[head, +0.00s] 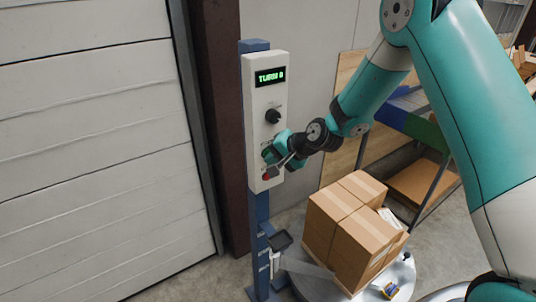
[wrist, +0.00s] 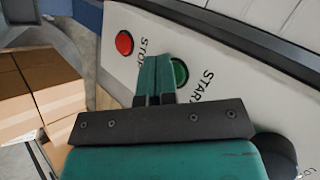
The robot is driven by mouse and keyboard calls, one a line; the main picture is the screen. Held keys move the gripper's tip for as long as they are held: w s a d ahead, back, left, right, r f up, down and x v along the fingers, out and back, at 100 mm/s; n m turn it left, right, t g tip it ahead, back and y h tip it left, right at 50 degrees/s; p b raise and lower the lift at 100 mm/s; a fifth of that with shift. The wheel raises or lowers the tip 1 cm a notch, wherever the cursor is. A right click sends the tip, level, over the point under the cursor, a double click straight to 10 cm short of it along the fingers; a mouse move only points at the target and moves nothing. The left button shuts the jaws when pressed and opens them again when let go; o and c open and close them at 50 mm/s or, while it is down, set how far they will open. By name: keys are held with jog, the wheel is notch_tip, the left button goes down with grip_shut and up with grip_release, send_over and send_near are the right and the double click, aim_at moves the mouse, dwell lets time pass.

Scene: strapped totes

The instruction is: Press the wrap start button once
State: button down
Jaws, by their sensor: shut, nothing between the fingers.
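In the wrist view the green start button (wrist: 181,72), labelled START, is partly covered by my gripper (wrist: 156,62). My fingers are closed together, empty, with their tips at the panel beside or over the button's edge. I cannot tell whether they touch it. In the head view my gripper (head: 270,152) hides the start button. The red stop button (wrist: 124,43) is just left of the fingers.
A black knob (head: 272,117) sits above my gripper on the box. Stacked cardboard boxes (head: 345,225) stand on a round turntable (head: 401,280) below right. A small device (head: 280,240) is on the post's lower part. A shutter door (head: 90,140) fills the left.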

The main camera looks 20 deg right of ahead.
jog(key=shift+s, duration=0.1)
jog(key=shift+s+d, duration=0.25)
jog(key=shift+s, duration=0.35)
jog(key=s, duration=0.1)
jog(key=s+d+b, duration=0.1)
jog(key=s, duration=0.2)
jog(key=shift+s+d, duration=0.25)
jog(key=shift+s, duration=0.15)
dwell(0.6)
